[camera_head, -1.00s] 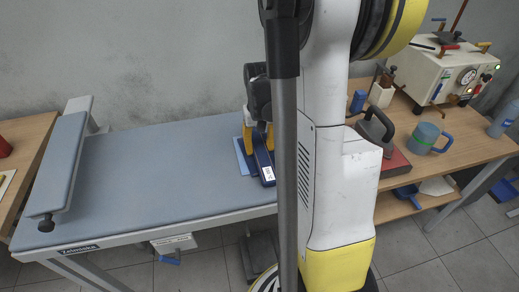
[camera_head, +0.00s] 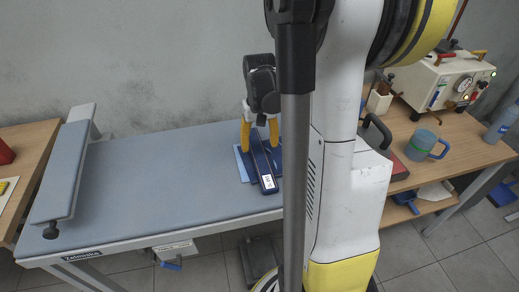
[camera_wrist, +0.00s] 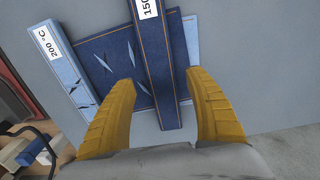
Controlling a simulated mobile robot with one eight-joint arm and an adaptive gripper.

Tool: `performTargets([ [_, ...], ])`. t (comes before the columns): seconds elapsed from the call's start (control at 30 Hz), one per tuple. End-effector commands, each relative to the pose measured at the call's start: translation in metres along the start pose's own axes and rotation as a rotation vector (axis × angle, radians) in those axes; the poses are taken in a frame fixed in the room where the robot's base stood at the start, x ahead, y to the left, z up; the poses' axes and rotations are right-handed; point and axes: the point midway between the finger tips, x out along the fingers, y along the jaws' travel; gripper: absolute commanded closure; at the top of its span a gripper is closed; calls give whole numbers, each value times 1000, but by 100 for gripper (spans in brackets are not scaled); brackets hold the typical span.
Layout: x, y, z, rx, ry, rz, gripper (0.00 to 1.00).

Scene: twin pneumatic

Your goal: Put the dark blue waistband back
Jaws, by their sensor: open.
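The dark blue waistband (camera_head: 262,165) is a long stiff strip with orange stitching and a white label, lying on the ironing board (camera_head: 150,175). In the wrist view the dark blue waistband (camera_wrist: 157,70) runs between my fingers, with a label reading 150. My gripper (camera_head: 260,132) is open, and its yellow fingers stand either side of the strip with gaps visible in the wrist view (camera_wrist: 160,78). A denim piece (camera_wrist: 105,52) with pale slashes lies beneath the strip. A light blue strip (camera_wrist: 62,68) labelled 200 °C lies to the left.
A wooden table (camera_head: 440,165) at the right holds an iron (camera_head: 374,130), a blue mug (camera_head: 426,145) and a cream machine (camera_head: 440,80). A narrow sleeve board (camera_head: 62,172) stands at the board's left end. The board's middle is clear.

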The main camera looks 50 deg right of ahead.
Motion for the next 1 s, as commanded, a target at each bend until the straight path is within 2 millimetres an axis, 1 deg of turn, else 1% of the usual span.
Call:
performTargets([
  [0.03, -17, 0, 1, 0, 0, 0, 37],
  [0.1, -32, 0, 0, 0, 0, 0, 37],
  [0.23, -55, 0, 0, 0, 0, 0, 37],
  [0.37, -68, 0, 0, 0, 0, 0, 37],
  [0.5, -72, 0, 0, -1, 1, 0, 37],
  [0.57, -74, -4, 2, -9, 8, 0, 37],
  [0.67, -85, -24, 12, -48, 49, 0, 37],
  [0.77, -104, -58, 34, -124, 130, -5, 37],
  [0.8, -112, -74, 46, -162, 172, -10, 37],
  [0.87, -122, -98, 66, -223, 239, -22, 37],
  [0.9, -128, -112, 79, -263, 284, -32, 37],
  [1.0, -137, -142, 113, -356, 391, -66, 37],
])
